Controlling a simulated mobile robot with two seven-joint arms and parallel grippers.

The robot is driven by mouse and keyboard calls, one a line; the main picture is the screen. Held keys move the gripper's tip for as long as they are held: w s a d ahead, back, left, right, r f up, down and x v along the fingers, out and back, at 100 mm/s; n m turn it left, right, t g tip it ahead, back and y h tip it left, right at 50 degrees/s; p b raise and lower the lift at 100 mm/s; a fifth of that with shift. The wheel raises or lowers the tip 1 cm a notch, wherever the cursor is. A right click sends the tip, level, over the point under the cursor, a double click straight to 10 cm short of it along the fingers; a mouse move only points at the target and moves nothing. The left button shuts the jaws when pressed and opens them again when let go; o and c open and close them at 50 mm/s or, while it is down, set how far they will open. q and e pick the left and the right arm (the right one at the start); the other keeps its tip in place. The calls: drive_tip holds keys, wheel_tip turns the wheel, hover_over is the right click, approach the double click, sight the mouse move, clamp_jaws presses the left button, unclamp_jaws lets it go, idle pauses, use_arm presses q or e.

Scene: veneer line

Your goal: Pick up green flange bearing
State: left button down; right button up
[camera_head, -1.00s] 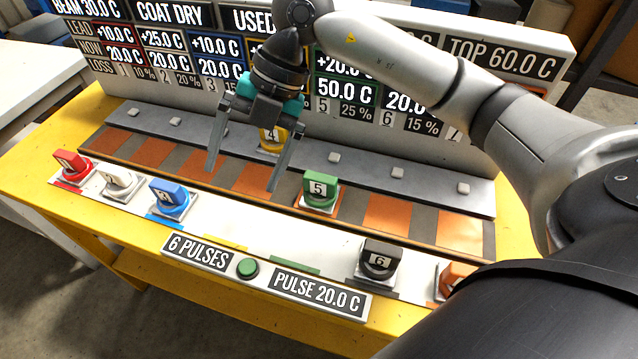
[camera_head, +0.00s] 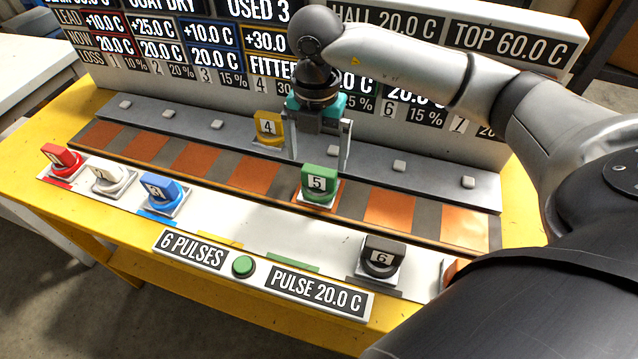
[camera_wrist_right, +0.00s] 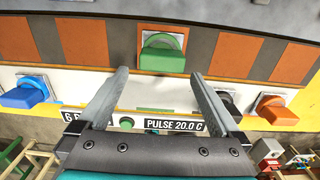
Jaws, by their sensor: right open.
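The green flange bearing (camera_head: 320,184), marked 5, sits on an orange patch of the dark strip on the bench. My right gripper (camera_head: 319,158) is open and empty, above and just behind the green bearing in the head view. In the right wrist view the green bearing (camera_wrist_right: 162,57) lies ahead of the gap between the two open fingers (camera_wrist_right: 158,80), with nothing between them. My left gripper is not in view.
The yellow bearing 4 (camera_head: 269,129) stands behind left. Red (camera_head: 63,158), white (camera_head: 108,178) and blue (camera_head: 162,191) bearings stand at left on the front strip. The dark bearing 6 (camera_head: 381,257) is front right. A display board (camera_head: 420,125) rises behind.

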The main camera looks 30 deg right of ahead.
sight(319, 170)
drive_tip(key=shift+d+f, duration=0.15)
drive_tip(key=shift+f, duration=1.2)
drive_tip(key=shift+d+f, duration=0.1)
drive_tip(key=shift+f, duration=1.25)
drive_tip(key=shift+c, duration=0.4)
clamp_jaws()
drive_tip(key=shift+r, duration=0.15)
wheel_tip(319, 170, up, 20)
drive_tip(key=p, duration=0.2)
drive_tip(key=shift+p, duration=0.3)
